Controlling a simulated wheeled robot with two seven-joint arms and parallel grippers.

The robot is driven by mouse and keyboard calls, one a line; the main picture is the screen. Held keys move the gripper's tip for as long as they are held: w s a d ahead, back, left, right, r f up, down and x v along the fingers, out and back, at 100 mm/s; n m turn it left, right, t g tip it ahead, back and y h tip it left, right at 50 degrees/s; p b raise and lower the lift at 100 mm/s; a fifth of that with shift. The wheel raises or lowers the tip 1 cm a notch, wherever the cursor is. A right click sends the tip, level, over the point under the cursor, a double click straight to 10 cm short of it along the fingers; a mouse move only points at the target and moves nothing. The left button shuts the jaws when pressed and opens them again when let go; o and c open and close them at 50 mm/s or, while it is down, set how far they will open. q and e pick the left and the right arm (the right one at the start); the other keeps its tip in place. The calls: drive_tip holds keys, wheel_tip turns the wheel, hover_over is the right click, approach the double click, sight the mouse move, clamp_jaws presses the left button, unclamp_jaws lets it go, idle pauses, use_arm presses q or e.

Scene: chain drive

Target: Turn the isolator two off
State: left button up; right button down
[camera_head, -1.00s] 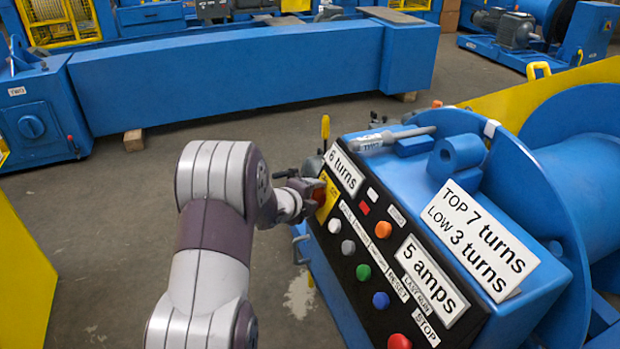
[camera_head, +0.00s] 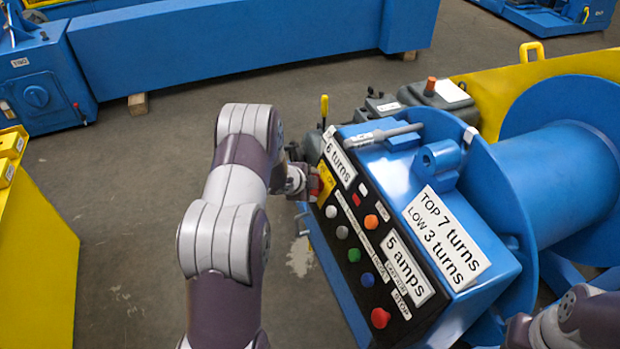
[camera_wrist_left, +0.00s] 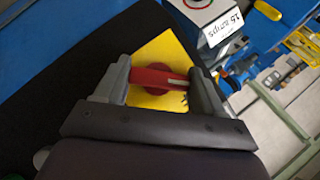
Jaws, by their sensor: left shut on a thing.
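A red rotary handle (camera_wrist_left: 155,79) sits on a yellow plate (camera_wrist_left: 160,48) in the left wrist view. My left gripper (camera_wrist_left: 160,82) is shut on the red handle, one finger at each end of it. In the head view the yellow plate (camera_head: 326,182) is at the upper left end of the black control panel (camera_head: 350,215), and my left gripper (camera_head: 305,184) reaches it from the left. The handle is mostly hidden there by the gripper. No readable "isolator two" label shows on the plate. My right gripper is not in view; part of my right arm shows at the lower right.
The panel has several coloured buttons, including a red one (camera_head: 380,318). A blue drum (camera_head: 570,190) stands to the right. A blue cabinet with a round knob (camera_head: 36,97) is at the far left, above a yellow box (camera_head: 35,260). Floor between is clear.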

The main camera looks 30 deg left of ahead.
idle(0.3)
use_arm(q)
drive_tip(key=o, duration=1)
drive_tip(key=shift+o, duration=0.2)
drive_tip(key=p+v, duration=0.1)
drive_tip(key=v, duration=1.1)
drive_tip(key=shift+s+r+p, duration=0.2)
drive_tip(key=shift+r+p, duration=0.05)
drive_tip(key=shift+p, duration=0.15)
